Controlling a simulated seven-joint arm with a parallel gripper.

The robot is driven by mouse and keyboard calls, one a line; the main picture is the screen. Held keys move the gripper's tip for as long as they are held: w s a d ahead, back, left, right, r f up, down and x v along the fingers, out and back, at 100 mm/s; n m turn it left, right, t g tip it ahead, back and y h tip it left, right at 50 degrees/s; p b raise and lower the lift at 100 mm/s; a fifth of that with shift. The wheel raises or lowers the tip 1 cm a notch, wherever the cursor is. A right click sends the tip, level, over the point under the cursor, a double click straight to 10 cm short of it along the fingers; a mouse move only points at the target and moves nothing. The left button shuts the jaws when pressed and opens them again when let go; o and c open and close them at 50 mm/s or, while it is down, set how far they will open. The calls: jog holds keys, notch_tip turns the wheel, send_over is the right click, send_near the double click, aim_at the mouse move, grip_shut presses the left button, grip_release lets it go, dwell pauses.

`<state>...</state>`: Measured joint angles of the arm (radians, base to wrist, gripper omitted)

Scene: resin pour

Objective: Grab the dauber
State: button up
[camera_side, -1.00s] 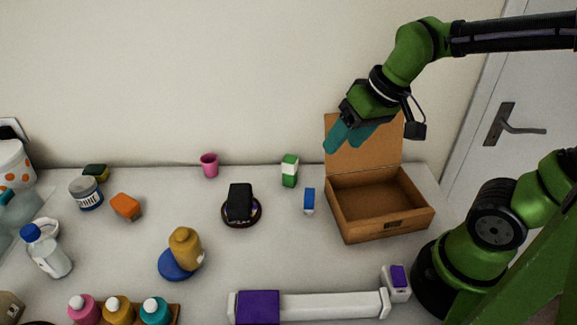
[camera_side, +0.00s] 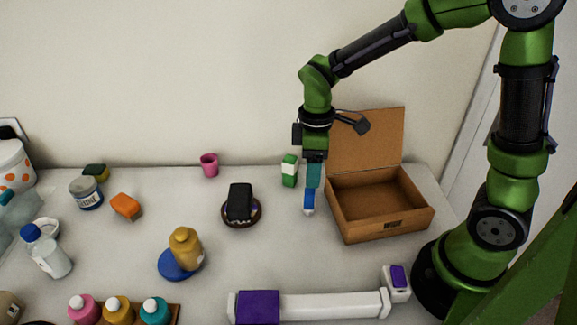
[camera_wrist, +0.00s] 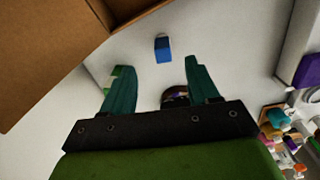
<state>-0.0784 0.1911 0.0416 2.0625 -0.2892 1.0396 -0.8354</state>
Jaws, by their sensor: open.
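The dauber looks to be the small upright blue block with a pale lower end (camera_side: 309,204) on the table, left of the cardboard box. It shows in the wrist view as a blue block (camera_wrist: 162,50), a little beyond and between the fingertips. My gripper (camera_side: 313,183) points straight down just above it, overlapping its top in the side view. The wrist view shows my gripper's (camera_wrist: 160,66) two teal fingers spread apart with nothing held between them. Whether the fingers reach down around the block cannot be told.
The open cardboard box (camera_side: 380,225) stands close on the right. A green and white block (camera_side: 289,171) is close behind on the left. A black block (camera_side: 239,202) sits on a dark dish farther left. A long white and purple piece (camera_side: 320,304) lies in front.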

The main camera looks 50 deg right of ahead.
aim_at(310, 191)
notch_tip(310, 191, down, 5)
jog(key=shift+r, duration=0.2)
jog(key=shift+a+f, duration=0.15)
jog(key=shift+f, duration=1.15)
jog(key=shift+a+f, duration=0.15)
jog(key=shift+f, duration=1.15)
jog(key=c, duration=1.1)
